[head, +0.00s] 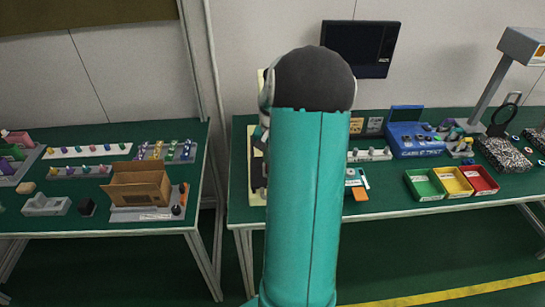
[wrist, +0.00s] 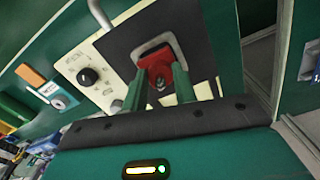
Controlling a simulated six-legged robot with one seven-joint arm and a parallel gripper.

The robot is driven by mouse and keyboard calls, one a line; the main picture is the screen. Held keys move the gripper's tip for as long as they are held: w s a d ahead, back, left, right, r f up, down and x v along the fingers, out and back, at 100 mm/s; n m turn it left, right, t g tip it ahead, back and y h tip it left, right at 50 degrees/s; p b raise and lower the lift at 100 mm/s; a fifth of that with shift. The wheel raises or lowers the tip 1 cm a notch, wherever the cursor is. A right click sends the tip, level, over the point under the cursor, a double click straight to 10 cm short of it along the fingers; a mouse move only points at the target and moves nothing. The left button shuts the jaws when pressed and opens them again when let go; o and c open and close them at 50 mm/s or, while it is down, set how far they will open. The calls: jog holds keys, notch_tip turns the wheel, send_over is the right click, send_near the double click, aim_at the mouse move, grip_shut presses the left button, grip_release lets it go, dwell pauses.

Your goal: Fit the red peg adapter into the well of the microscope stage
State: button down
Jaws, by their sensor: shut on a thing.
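In the wrist view the red peg adapter (wrist: 155,63) is between the two green fingers of my gripper (wrist: 160,77), which is shut on it. The adapter is over or at the grey-rimmed well (wrist: 164,38) of the black microscope stage (wrist: 124,40). The grey rim shows around its far side. I cannot tell whether the adapter is seated in the well or just above it. The near part of the well is hidden by my fingers and wrist. In the head view my arm hides the gripper, the adapter and most of the microscope.
A cream panel with a black knob (wrist: 88,76) lies beside the stage. In the head view, green (head: 424,185), yellow (head: 452,182) and red (head: 479,180) bins stand on the right table. A cardboard box (head: 138,187) stands on the left table, across a gap.

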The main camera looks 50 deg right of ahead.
jog(key=shift+f, duration=0.95)
jog(key=c, duration=1)
grip_release()
jog(key=shift+c, duration=0.2)
notch_tip(320, 180, up, 14)
jog(key=shift+f, duration=0.1)
